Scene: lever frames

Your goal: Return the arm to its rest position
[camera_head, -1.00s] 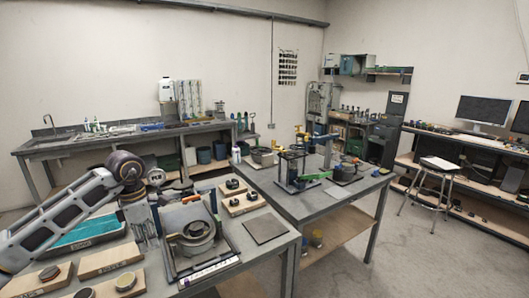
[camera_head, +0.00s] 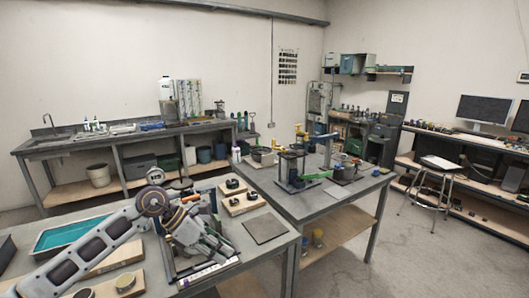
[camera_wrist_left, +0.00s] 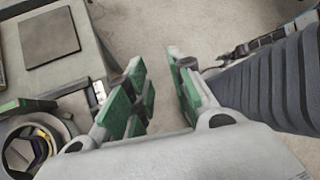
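My left arm comes in from the left in the head view, bent at a dark elbow-like joint, and its gripper (camera_head: 218,248) points down and right over the front bench. In the left wrist view the gripper (camera_wrist_left: 160,62) has its two green-padded fingers apart with only floor visible between them. It holds nothing. The arm and gripper cover most of a tray (camera_head: 226,262) with a round ring-shaped fixture. That fixture (camera_wrist_left: 32,148) shows at the lower left of the wrist view, beside the gripper. My right gripper is not in view.
A teal-filled tray (camera_head: 68,233) lies left on the bench, behind my arm. A flat dark plate (camera_head: 265,229) lies right of the gripper. A second bench (camera_head: 335,196) with clamp stands is beyond. Open floor lies right.

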